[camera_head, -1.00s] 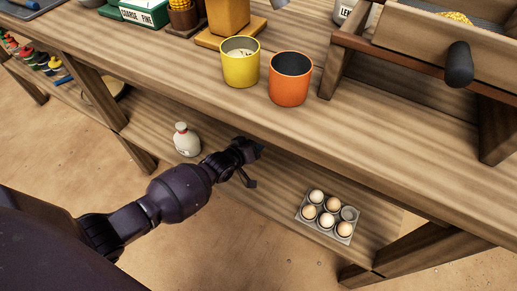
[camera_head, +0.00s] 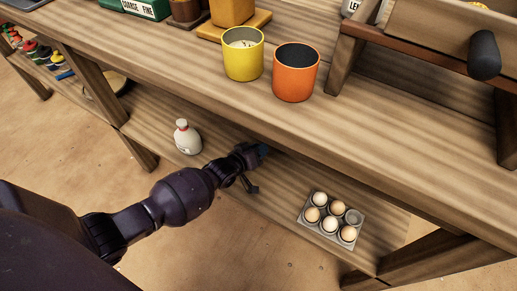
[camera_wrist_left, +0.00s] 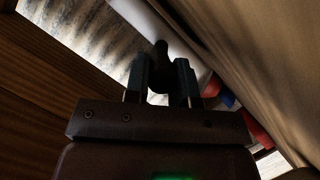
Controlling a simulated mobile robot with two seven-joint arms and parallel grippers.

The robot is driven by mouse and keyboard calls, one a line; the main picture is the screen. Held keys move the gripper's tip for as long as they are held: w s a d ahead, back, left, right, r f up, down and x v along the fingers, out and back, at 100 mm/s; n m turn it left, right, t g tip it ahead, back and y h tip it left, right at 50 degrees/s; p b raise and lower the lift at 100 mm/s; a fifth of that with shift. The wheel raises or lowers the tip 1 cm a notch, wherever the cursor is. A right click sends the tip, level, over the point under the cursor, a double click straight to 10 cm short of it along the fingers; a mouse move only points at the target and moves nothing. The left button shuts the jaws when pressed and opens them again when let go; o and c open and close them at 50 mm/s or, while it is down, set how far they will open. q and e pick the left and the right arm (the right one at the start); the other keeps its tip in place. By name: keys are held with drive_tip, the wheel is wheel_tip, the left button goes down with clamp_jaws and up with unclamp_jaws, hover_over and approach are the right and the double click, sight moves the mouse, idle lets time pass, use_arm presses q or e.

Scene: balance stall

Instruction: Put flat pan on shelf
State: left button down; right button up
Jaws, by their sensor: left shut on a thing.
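My left gripper (camera_head: 262,150) reaches in under the table top, above the lower shelf (camera_head: 275,205); the table edge hides part of it. In the left wrist view, its fingers (camera_wrist_left: 161,80) are shut on a dark, handle-like piece (camera_wrist_left: 160,52) with a rounded end. A pale surface (camera_wrist_left: 190,50) lies behind that piece; I cannot tell whether the two are joined. No flat pan shows clearly in the head view, and I cannot tell whether the held piece belongs to it. My right gripper is not in view.
On the lower shelf stand a white bottle (camera_head: 187,138) to the left and an egg tray (camera_head: 333,219) to the right. A yellow cup (camera_head: 243,58) and an orange cup (camera_head: 295,76) stand above, near the table edge. A table leg (camera_head: 95,85) stands left.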

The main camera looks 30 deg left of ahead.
use_arm(q)
drive_tip(key=shift+s+f, duration=0.2)
drive_tip(key=shift+f, duration=0.15)
